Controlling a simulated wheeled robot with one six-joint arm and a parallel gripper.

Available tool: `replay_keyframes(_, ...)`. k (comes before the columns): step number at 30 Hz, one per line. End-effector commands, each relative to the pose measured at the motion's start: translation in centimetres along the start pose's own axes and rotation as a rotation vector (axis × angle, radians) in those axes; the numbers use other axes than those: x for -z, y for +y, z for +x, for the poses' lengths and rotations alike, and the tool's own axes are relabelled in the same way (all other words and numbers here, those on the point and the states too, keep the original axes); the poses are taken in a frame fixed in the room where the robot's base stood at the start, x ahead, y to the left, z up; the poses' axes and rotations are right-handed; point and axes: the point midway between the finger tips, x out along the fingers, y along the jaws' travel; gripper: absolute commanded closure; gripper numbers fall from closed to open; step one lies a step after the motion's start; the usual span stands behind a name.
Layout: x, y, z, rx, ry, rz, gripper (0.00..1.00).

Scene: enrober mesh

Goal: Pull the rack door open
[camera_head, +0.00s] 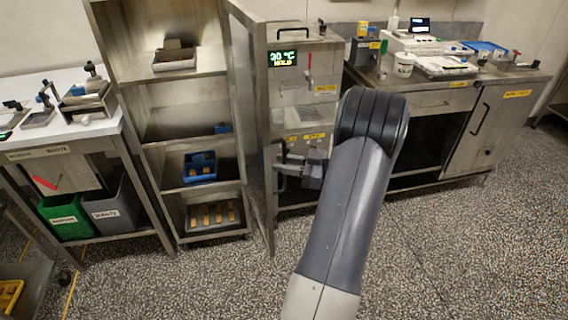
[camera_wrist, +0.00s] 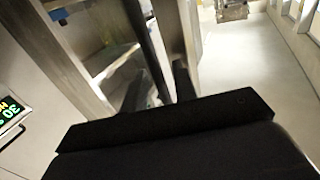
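The rack (camera_head: 188,138) is a tall steel cabinet with shelves, left of centre in the head view. Its door (camera_head: 264,215), a steel frame with a see-through panel, stands swung well out from the rack's right side, seen almost edge-on. My gripper (camera_head: 286,164) is at the door's outer face, right of the frame, at mid height. In the wrist view the dark door handle (camera_wrist: 148,45) runs between the two close-set fingers of my gripper (camera_wrist: 160,88), which looks shut on it. The exact finger contact is partly hidden.
The rack holds a tray (camera_head: 174,62), a blue bin (camera_head: 199,168) and a tray of bars (camera_head: 213,216). A machine with a lit display (camera_head: 283,58) stands behind the door. Benches flank both sides, with a green bin (camera_head: 66,218) at left. Speckled floor (camera_head: 450,260) is clear at front right.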

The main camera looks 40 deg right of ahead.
Motion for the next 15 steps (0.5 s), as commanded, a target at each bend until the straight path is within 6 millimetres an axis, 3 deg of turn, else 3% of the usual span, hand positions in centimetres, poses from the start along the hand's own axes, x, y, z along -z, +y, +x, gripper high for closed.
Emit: replay_keyframes(15, -0.1, 0.1, -9.1, -0.003, 0.0, 0.0, 0.73)
